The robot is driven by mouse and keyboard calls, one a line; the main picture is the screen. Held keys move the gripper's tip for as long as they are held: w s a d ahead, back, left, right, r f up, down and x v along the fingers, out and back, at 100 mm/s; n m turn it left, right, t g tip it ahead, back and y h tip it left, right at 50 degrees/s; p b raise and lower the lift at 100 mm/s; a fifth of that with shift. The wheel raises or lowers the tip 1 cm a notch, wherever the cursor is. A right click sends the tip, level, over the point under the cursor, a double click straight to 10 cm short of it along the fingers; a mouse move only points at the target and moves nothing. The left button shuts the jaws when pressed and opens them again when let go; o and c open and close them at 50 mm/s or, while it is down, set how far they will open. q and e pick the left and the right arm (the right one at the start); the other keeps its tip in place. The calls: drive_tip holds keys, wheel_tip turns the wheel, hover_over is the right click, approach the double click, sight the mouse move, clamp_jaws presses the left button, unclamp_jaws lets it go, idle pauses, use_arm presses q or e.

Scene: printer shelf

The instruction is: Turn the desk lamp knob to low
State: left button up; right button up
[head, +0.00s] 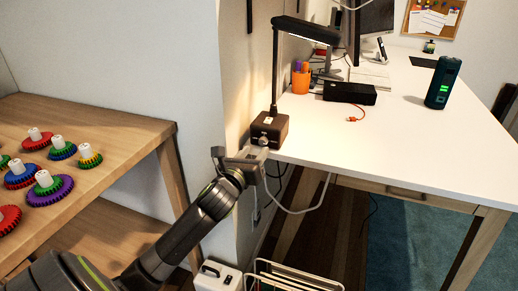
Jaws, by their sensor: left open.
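The black desk lamp (274,80) stands at the near left corner of the white desk, with an upright post and a long head (306,29) whose underside looks bright. Its dark square base (270,126) has a small pale knob (263,141) on the near face. My left gripper (258,152) is open, with its fingertips at the knob's height and close around or just before it. Whether the fingers touch the knob cannot be told. The knob's setting is too small to read. My right gripper is not in view.
The white desk (400,145) is mostly clear in front. An orange pen cup (301,80), a black box (349,93) and a dark green speaker-like device (442,82) stand on it. A wooden shelf (120,130) with colored gears is at left. A cable (318,200) hangs below the desk edge.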

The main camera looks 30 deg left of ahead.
sight(262, 143)
use_arm(q)
drive_tip(key=shift+w+a, duration=0.2)
drive_tip(key=shift+w, duration=0.8)
drive_tip(key=shift+w+a, duration=0.2)
drive_tip(key=shift+w, duration=0.8)
clamp_jaws()
